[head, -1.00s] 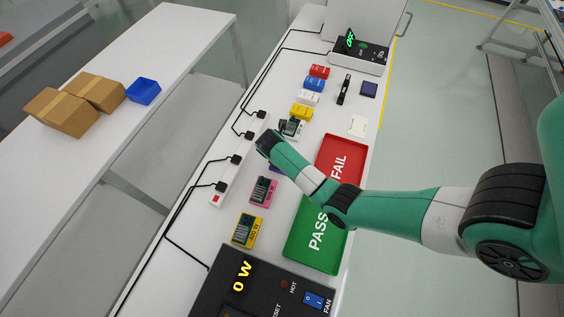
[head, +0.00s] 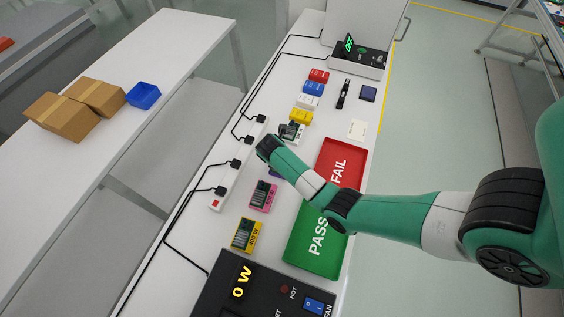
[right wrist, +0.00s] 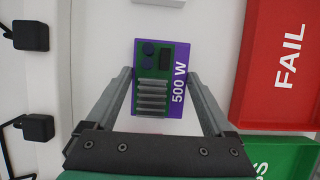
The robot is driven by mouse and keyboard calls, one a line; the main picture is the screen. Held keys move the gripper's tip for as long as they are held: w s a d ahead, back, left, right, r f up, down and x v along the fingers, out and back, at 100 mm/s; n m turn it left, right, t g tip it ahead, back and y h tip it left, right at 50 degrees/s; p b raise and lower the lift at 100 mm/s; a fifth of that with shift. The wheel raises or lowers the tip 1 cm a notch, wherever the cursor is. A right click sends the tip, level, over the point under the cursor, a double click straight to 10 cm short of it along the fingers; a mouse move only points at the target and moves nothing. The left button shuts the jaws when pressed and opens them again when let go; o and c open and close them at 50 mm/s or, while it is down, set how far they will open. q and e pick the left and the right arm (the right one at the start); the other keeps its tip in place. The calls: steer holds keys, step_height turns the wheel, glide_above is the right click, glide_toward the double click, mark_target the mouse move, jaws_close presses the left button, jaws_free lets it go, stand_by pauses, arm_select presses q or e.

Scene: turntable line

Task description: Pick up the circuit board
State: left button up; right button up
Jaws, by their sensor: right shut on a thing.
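The circuit board (right wrist: 152,75) is green, with dark round parts, a black block and a grey finned heat sink. It sits on a purple base marked 500 W (right wrist: 178,105). In the right wrist view my right gripper (right wrist: 160,78) has one finger along each side of it and is shut on it. In the head view my right arm hides most of it; a sliver of purple (head: 274,172) shows below the wrist. I cannot tell whether it is off the table. My left gripper is not in view.
Pink (head: 263,196) and yellow (head: 247,235) modules lie nearby. The red FAIL tray (head: 352,153) and green PASS tray (head: 326,268) are to the right, the power strip (head: 216,201) to the left. Another board (head: 292,132) lies beyond my wrist.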

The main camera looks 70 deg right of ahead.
step_height(320, 180, up, 4)
steer(key=shift+w+f+p, duration=0.1)
steer(key=shift+f+p, duration=0.15)
steer(key=shift+p, duration=0.65)
steer(key=s+a+r+p, duration=0.65)
steer(key=s+r, duration=0.35)
steer(key=s, duration=0.2)
step_height(320, 180, up, 22)
steer(key=p, duration=2.1)
steer(key=shift+a+f+p, duration=0.25)
steer(key=shift+a+p, duration=0.05)
steer(key=shift+a, duration=0.1)
steer(key=shift+f, duration=0.1)
